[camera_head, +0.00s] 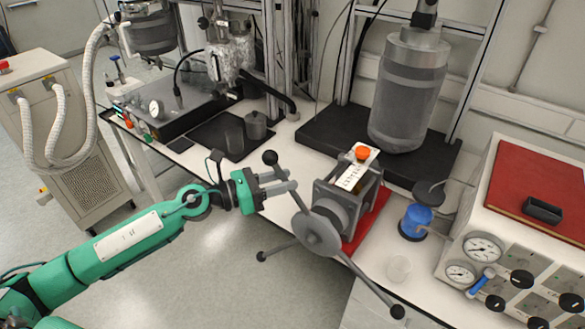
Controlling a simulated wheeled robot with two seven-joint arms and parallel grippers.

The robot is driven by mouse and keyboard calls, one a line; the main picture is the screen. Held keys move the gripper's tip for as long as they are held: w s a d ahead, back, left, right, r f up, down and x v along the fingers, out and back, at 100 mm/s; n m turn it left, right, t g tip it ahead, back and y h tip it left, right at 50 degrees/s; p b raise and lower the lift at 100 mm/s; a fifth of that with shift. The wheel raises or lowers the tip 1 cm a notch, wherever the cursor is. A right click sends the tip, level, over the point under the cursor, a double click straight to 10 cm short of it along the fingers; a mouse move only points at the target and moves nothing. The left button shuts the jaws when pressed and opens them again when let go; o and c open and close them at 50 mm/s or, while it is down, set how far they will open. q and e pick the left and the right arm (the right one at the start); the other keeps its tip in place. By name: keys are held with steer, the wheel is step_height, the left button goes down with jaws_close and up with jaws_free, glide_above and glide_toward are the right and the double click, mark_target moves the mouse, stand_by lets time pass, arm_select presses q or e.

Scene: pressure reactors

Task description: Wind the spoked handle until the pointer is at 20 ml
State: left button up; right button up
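The spoked handle (317,234) has a grey hub and thin spokes ending in black knobs. One spoke points up-left, one left and down, and one down-right. It sits on the front of a grey pump body (342,205) on a red base. A white scale plate (352,177) lies on top beside an orange cap (362,153); its marks and pointer are too small to read. My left gripper (289,180) is at the upper-left spoke, just below its knob. A gap shows between its fingers; whether they touch the spoke is unclear. My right gripper is not in view.
A gauge panel (490,262) is at the right. A large grey cylinder (408,90) stands behind on a black base. Open floor lies below the handle.

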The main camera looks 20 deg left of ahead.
arm_select(q)
steer(key=shift+p+x, duration=0.45)
steer(key=shift+x, duration=0.85)
jaws_close()
